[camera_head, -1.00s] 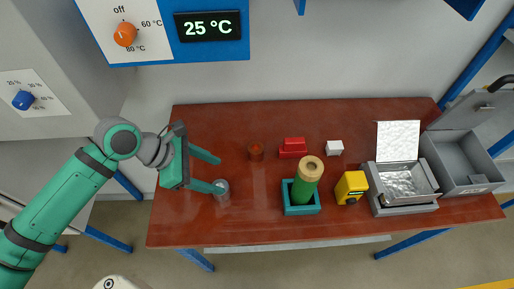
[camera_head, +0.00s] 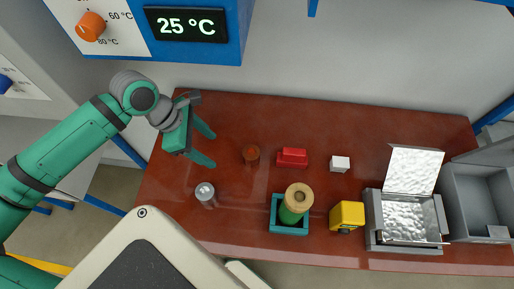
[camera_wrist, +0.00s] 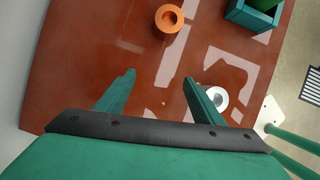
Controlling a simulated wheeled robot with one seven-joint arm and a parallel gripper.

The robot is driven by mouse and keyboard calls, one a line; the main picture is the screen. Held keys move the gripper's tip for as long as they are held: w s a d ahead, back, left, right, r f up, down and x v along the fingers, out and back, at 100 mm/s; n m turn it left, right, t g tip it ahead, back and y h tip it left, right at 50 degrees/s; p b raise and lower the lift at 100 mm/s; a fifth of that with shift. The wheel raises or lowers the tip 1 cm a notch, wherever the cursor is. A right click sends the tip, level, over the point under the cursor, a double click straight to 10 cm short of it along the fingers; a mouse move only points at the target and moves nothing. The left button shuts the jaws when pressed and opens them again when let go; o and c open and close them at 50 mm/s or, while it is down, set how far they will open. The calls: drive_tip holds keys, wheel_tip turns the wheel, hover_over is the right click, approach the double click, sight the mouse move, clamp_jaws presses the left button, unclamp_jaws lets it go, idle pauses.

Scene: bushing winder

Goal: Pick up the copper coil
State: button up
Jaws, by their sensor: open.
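The copper coil (camera_head: 251,154) is a small orange-brown cylinder standing on the red-brown table, left of the red block. In the wrist view the copper coil (camera_wrist: 169,18) shows from above as an orange ring with a dark hole, near the top edge. My gripper (camera_head: 212,150) is open and empty over the table's left part. Its fingers point right, toward the coil, with a gap between them and it. In the wrist view the gap between my fingertips (camera_wrist: 159,77) lies below the coil in the picture.
A silver cylinder (camera_head: 205,192) stands near my lower finger.

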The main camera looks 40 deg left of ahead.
sight(250, 152)
drive_tip(key=w+d, duration=0.2)
drive_tip(key=d, duration=0.1)
drive_tip(key=w+d, duration=0.3)
drive_tip(key=shift+w+d, duration=0.3)
drive_tip(key=f, duration=0.1)
drive_tip(key=w+d+f, duration=0.1)
drive_tip(key=f, duration=0.1)
drive_tip(key=shift+w+d+f, duration=0.15)
drive_tip(key=shift+w+d, duration=0.2)
drive_tip(key=shift+d, duration=0.05)
drive_tip(key=shift+w+d+f, duration=0.15)
drive_tip(key=shift+f, duration=0.5)
drive_tip(key=c, duration=1.2)
